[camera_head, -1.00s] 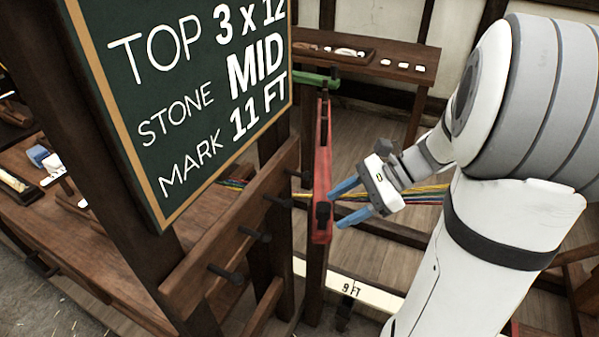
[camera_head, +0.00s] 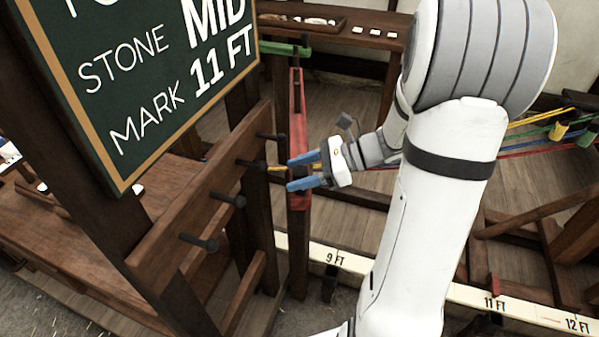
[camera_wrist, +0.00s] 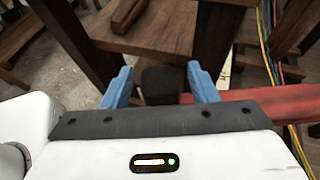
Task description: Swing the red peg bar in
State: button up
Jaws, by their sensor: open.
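The red peg bar (camera_head: 297,98) runs away from me beside a dark wooden post, its near end at my gripper. My gripper (camera_head: 291,174) is open, its blue fingers at that near end. In the wrist view, a dark peg (camera_wrist: 160,85) stands between the open fingers, with a gap on each side. The red bar (camera_wrist: 260,102) extends to the right there, partly hidden by my gripper body. I cannot tell whether a finger touches the bar.
A brown rail with dark pegs (camera_head: 205,190) and a green chalkboard (camera_head: 125,75) stand left. A green bar (camera_head: 285,49) is behind. A white measuring beam (camera_head: 395,277) crosses low in front. Coloured strands (camera_head: 535,135) stretch at right. A tray table (camera_head: 340,38) stands at the back.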

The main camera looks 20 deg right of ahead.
grip_shut()
dwell(0.6)
